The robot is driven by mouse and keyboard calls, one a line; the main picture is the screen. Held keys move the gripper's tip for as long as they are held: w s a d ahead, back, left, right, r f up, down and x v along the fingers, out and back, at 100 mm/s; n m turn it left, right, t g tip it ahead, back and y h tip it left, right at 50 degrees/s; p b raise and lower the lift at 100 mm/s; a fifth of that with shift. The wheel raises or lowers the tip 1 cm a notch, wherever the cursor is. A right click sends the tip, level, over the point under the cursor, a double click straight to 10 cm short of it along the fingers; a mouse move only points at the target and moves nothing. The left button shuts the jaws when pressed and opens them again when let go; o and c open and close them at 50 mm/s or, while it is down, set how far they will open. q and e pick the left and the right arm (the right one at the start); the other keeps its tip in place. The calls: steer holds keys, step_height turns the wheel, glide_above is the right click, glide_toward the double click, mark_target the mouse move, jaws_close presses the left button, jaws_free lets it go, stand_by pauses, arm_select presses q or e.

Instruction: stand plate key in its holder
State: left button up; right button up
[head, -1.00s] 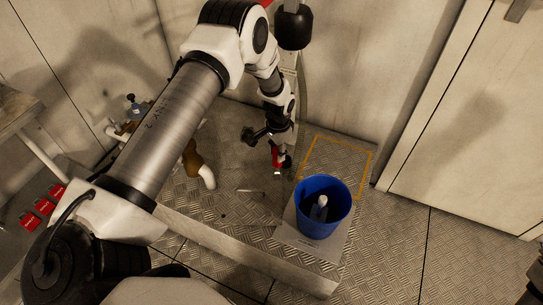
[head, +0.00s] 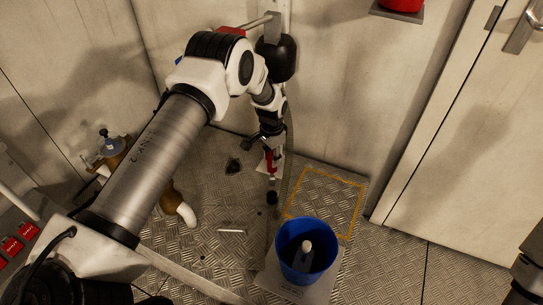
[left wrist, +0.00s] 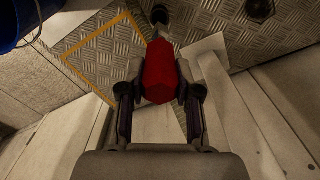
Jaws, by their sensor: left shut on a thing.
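My left gripper (head: 268,150) hangs from its arm near the back wall. It is shut on a red-handled piece (head: 272,164), which I take for the plate key. The piece points down and ends in a dark tip (head: 272,197). In the left wrist view the red handle (left wrist: 159,75) sits between both fingers, with the dark tip beyond it. A blue bucket (head: 284,262) stands in front and right of the key, apart from it. A pale-topped upright piece (head: 306,247) is inside. I cannot tell which thing is the holder. My right gripper is out of view.
An orange-outlined floor square (head: 340,196) lies behind and right of the bucket. A small dark fitting (head: 233,166) and a pale strip (head: 232,231) lie on the tread plate. A brown and white pipe (head: 176,204) stands left. The back wall is close to my gripper.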

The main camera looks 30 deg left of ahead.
mark_target(272, 177)
arm_select(q)
steer(key=shift+f+b, duration=1.6)
steer(key=shift+f, duration=1.15)
steer(key=shift+f+b, duration=1.5)
steer(key=shift+f, duration=0.8)
steer(key=o, duration=1.1)
steer(key=shift+o, duration=0.2)
step_height(272, 177, up, 12)
steer(key=shift+s+r, duration=0.1)
